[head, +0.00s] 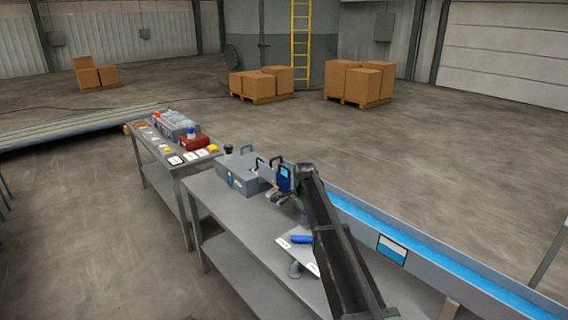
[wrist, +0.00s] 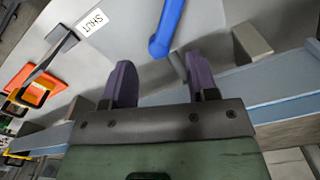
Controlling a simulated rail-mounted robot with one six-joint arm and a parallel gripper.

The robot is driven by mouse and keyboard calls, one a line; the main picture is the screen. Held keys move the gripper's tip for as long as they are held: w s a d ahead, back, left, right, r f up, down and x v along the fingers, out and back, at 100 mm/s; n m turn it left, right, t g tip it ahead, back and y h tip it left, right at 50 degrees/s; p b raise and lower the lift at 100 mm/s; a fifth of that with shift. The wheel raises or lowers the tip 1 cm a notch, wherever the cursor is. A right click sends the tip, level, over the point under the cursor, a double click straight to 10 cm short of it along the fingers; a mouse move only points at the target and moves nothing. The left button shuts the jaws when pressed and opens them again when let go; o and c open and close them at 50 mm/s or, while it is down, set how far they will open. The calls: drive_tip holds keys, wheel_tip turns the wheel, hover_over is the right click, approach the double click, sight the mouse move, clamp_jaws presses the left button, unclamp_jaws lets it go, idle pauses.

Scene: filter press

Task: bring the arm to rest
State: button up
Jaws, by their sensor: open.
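My gripper (wrist: 158,72) is open, with its two purple fingers apart and nothing between them. In the wrist view a blue handle (wrist: 168,24) lies just beyond the fingertips, and I see no finger closed on it. A white label reading SHUT (wrist: 90,25) is on the grey plate to its left. In the head view my arm reaches over the bench, and its dark link hides part of the plate. The blue handle (head: 302,239) shows beside the arm, low on the bench.
A grey bench (head: 222,207) carries a grey box (head: 241,172). A rail with a blue strip (head: 440,262) runs along the bench's right side. A second table (head: 170,168) holds bottles and a red case. Boxes on pallets (head: 352,84) stand far back. Open floor lies right.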

drive_tip(key=s+d+n, duration=0.3)
drive_tip(key=s+n, duration=0.4)
drive_tip(key=s, duration=1.2)
drive_tip(key=s+d+n, duration=0.3)
drive_tip(key=s+n, duration=0.4)
drive_tip(key=s, duration=1.3)
